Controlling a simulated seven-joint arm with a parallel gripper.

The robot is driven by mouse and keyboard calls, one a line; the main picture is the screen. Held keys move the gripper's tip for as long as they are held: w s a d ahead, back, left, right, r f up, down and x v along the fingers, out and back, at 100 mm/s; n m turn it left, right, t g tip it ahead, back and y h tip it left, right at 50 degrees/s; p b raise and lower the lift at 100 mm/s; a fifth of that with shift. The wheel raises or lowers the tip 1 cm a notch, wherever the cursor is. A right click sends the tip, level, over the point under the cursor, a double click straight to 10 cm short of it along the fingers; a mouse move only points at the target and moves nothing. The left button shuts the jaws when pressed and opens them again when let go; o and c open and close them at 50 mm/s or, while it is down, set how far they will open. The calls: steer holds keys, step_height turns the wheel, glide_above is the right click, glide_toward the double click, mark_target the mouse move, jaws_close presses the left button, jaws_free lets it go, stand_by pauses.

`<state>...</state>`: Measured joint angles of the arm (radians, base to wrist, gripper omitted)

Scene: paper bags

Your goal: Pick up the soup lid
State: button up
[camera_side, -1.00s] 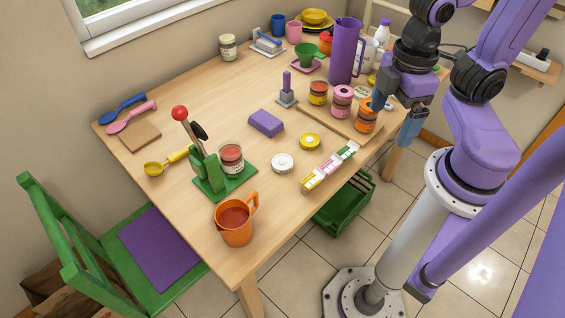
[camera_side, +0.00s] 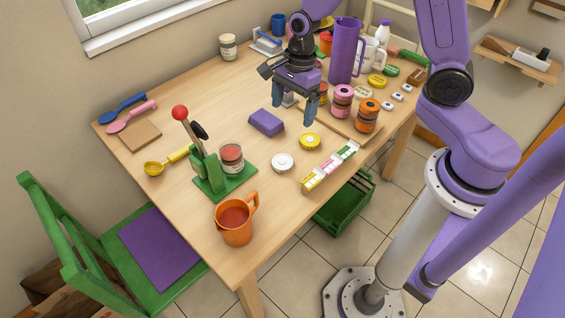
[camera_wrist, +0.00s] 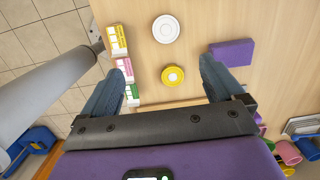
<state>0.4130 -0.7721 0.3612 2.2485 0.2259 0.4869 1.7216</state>
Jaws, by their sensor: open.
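Two round lids lie flat on the wooden table: a white lid (camera_side: 282,162) and a yellow lid (camera_side: 310,141). I cannot tell from any label which is the soup lid. In the wrist view the yellow lid (camera_wrist: 173,76) is between my open fingers, and the white lid (camera_wrist: 165,29) is farther out, beyond the fingertips. My gripper (camera_side: 294,110) is open and empty, pointing down above the table, behind the yellow lid in the side view. It touches neither lid. A jar of red contents (camera_side: 231,158), lidless, stands at the green lever device (camera_side: 211,176).
A purple block (camera_side: 266,123) lies left of the yellow lid. A row of small coloured boxes (camera_side: 330,166) lies along the near edge. An orange jug (camera_side: 236,219) stands at the front corner.

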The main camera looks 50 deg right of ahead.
steer(key=w+f+m, duration=0.1)
steer(key=m, duration=0.1)
glide_above(282, 161)
steer(key=d, duration=0.2)
steer(key=f, duration=1.2)
steer(key=shift+a, duration=0.25)
steer(key=shift+s+a+f, duration=0.1)
steer(key=shift+a+f, duration=0.1)
steer(key=shift+f, duration=0.7)
steer(key=shift+w+a+f, duration=0.1)
steer(key=shift+a+f, duration=0.1)
steer(key=shift+f, duration=0.65)
steer(key=shift+s+a+f, duration=0.1)
steer(key=shift+a+f, duration=0.1)
steer(key=shift+f, duration=0.7)
steer(key=c, duration=1.1)
